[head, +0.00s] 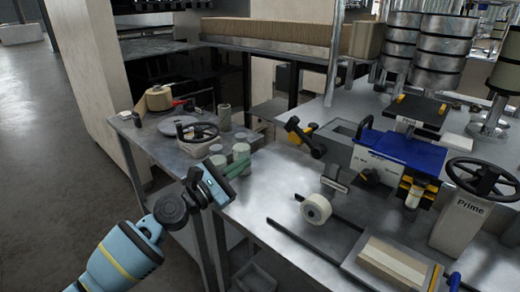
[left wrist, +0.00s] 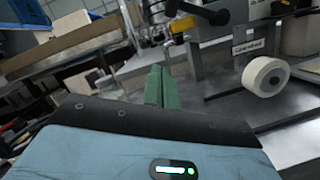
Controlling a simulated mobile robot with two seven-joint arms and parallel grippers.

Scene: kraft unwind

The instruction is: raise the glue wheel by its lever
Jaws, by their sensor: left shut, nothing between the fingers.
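A white wheel or roll (head: 316,208), which looks like the glue wheel, is on the metal machine bed in the head view. It shows at the right of the left wrist view (left wrist: 265,77), below a small label plate (left wrist: 247,47). A black lever with thick knobbed ends (head: 304,137) stands farther back in the head view. It also shows at the top of the left wrist view (left wrist: 198,12). My left gripper (head: 240,168) has its green fingers shut and empty, left of the wheel and lever and apart from both. The fingers (left wrist: 161,86) point forward in the left wrist view. My right gripper is out of view.
A blue-covered unit (head: 400,147) and a grey post with a black handwheel (head: 462,212) stand at the right. A side table (head: 160,138) holds a tape roll, another handwheel and jars close beyond my left gripper. A brown block (head: 393,262) lies in front.

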